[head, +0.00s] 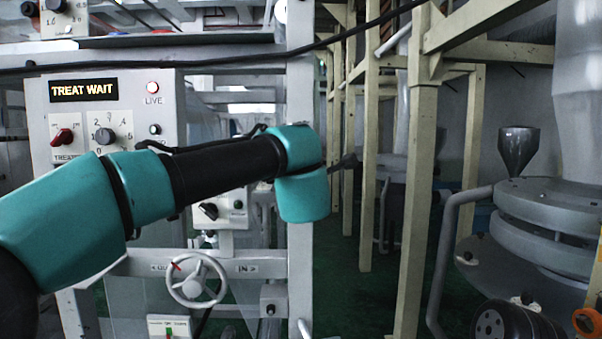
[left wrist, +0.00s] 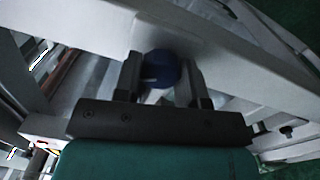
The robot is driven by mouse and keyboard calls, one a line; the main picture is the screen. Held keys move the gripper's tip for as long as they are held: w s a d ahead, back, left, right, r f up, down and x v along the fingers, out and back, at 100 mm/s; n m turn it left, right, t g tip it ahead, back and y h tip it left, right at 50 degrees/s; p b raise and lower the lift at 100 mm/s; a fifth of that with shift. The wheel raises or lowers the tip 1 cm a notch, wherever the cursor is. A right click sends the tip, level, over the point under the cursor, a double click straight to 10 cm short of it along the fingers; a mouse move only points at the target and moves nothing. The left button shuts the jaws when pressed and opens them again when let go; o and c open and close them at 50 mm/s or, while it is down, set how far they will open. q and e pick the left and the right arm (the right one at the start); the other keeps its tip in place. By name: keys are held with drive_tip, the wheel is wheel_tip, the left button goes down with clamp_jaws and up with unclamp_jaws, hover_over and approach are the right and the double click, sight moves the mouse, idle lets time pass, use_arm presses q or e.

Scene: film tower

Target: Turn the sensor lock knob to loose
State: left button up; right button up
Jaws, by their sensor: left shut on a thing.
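A dark blue round knob (left wrist: 160,68) shows in the left wrist view, on a pale grey beam (left wrist: 225,50). My left gripper (left wrist: 162,82) is shut on this knob, with one black finger on each side of it. I see no marking on the knob that tells its setting. In the head view my left arm reaches in from the left; its gripper and the knob are hidden there. My right gripper is in neither view.
Below the arm are a small switch box (head: 221,209) and a grey handwheel (head: 195,280). A grey frame post (head: 300,90) stands close to the arm's end. Cream posts (head: 418,180) stand right of it.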

use_arm(q)
drive_tip(key=shift+n, duration=1.7)
drive_tip(key=o, duration=0.9)
drive_tip(key=s, duration=1.7)
drive_tip(key=shift+s+d+f, duration=0.25)
drive_tip(key=shift+d+f, duration=0.05)
drive_tip(key=shift+f, duration=0.05)
